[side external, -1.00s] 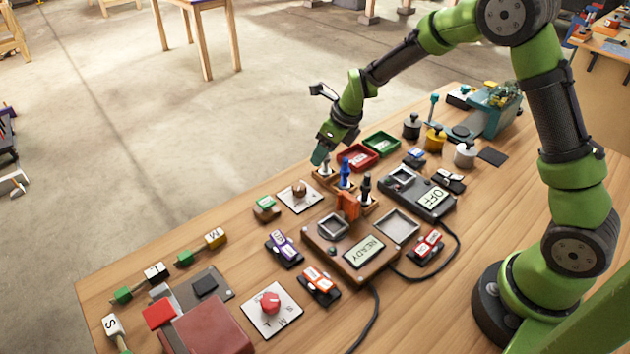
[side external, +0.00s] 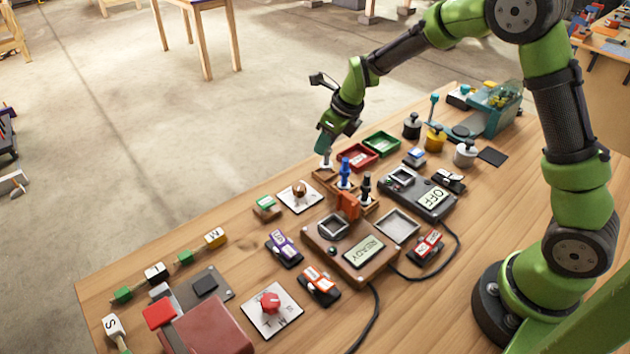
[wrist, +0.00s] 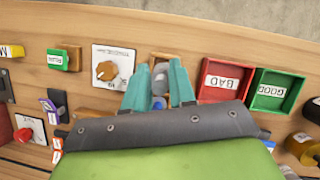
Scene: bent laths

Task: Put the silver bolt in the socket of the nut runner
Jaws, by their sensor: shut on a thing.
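My gripper (side external: 324,146) has teal fingers and points down at the far end of a wooden bolt rack (side external: 323,175). It is shut on the silver bolt (side external: 326,160), whose lower part shows beneath the fingers. In the wrist view, the fingers of my gripper (wrist: 160,75) stand either side of a grey piece. I cannot tell whether the bolt's tip is clear of the rack. A blue bolt (side external: 345,170) and a black bolt (side external: 366,185) stand upright in the rack.
A red BAD tray (side external: 357,157) and a green GOOD tray (side external: 382,144) lie right of my gripper. A white dial plate (side external: 299,195) is to its left. A grey OFF unit (side external: 418,193) stands beyond the rack. Bare wood lies along the table's left edge.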

